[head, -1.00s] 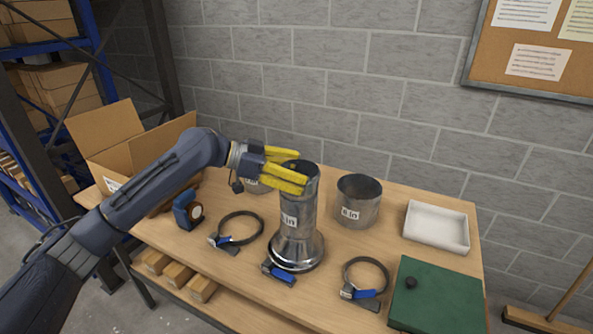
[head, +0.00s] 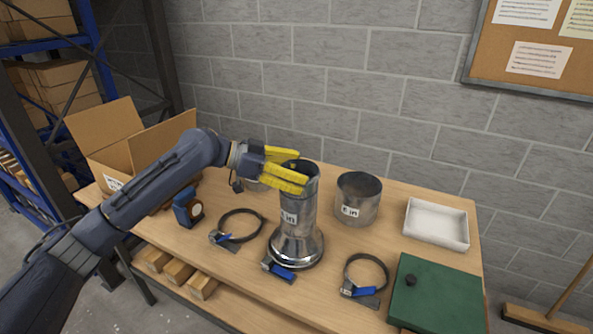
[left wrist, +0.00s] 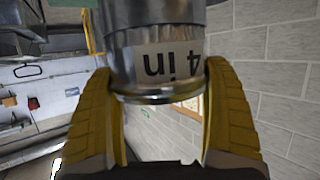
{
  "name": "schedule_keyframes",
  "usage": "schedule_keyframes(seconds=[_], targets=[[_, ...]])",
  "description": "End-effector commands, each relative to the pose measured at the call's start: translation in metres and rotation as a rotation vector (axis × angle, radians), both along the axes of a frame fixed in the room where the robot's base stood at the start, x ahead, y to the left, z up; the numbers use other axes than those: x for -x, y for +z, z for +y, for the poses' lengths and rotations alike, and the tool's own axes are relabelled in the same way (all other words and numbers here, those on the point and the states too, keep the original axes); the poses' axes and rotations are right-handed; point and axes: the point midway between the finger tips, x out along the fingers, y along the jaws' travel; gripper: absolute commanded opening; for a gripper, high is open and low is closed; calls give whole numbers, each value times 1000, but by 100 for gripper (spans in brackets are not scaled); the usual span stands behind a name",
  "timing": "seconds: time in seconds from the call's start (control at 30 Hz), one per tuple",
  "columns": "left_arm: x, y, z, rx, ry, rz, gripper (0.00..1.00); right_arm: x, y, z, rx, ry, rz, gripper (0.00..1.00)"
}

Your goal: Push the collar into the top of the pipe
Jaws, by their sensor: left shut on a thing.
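The grey metal pipe (head: 295,207) stands upright on the table, with a white label on its side and a flared shiny foot (head: 296,247). My left gripper (head: 287,176) has its yellow fingers shut around the collar at the top end. The dark open mouth shows just above the fingers. In the left wrist view the fingers (left wrist: 160,100) hold both sides of the round metal collar near its rim (left wrist: 155,97); a label reading "4 in" shows upside down. I cannot tell where collar and pipe meet. My right gripper is not in view.
A wider metal duct piece (head: 358,199) stands to the right. Clamp rings (head: 240,226) and (head: 366,272) lie left and right of the foot. A white tray (head: 437,224), a green box (head: 437,293), a blue tape holder (head: 187,208) and an open carton (head: 130,150) stand around.

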Motion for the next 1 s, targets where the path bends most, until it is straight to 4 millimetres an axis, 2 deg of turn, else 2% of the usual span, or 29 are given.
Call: schedule_keyframes(seconds=[1.0], targets=[[0,-7,0,0,0,0,52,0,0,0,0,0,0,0]])
